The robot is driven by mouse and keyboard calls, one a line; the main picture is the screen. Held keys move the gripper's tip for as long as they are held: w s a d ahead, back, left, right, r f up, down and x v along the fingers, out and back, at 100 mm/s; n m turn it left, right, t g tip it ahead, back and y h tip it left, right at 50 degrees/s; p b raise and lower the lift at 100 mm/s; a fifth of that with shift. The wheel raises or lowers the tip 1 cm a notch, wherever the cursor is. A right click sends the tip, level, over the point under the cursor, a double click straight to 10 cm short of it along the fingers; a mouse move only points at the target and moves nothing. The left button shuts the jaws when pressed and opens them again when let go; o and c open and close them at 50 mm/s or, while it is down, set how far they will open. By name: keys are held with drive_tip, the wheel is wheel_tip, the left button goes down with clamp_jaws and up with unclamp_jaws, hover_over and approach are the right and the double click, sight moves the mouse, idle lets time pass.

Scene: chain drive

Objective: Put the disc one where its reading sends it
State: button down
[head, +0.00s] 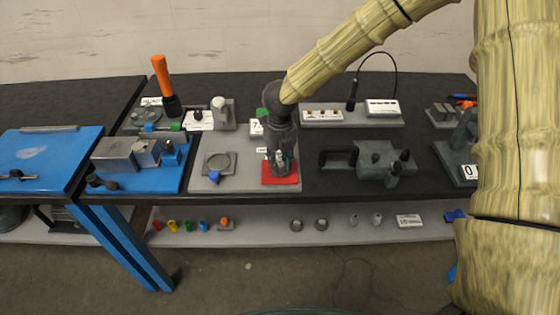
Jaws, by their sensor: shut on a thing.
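My gripper (280,170) points down over a red pad (283,181) at the right of a grey board (240,186). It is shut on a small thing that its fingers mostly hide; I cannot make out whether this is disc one. A dark round plate or ring (219,163) lies on the same board, left of my gripper, with a blue piece (214,177) at its front edge. No disc can be read as number one in this view.
Left of the board, a blue base (148,181) bears grey blocks. An orange-handled tool (163,80) stands behind. A lower shelf (260,231) holds several small parts.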

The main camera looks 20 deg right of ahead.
sight(280, 163)
drive_tip(key=shift+f, duration=0.15)
drive_tip(key=c, duration=1.2)
unclamp_jaws()
drive_tip(key=shift+o, duration=0.2)
wheel_tip(280, 163, up, 12)
drive_tip(key=b, duration=0.1)
drive_tip(key=shift+r+b, duration=0.2)
drive_tip(key=shift+b, duration=0.1)
